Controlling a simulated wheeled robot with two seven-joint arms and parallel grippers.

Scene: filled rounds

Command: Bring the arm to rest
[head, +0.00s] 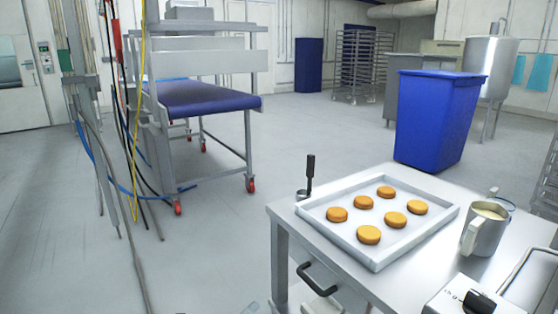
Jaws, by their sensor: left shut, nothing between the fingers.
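Only a small grey tip of what appears to be my left gripper (251,307) shows at the bottom edge, left of the steel table (285,222). It is low, clear of the tray, and is shut with nothing held. The rest of that arm is out of the frame. My right gripper is not in view. On the table, a pale tray (377,262) holds several golden rounds (368,235), spaced apart.
A black-handled tool (310,170) stands upright at the table's back left corner. A steel jug (484,232) with pale contents and a black-knobbed box (478,301) stand at right. A blue bin (437,120) is behind.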

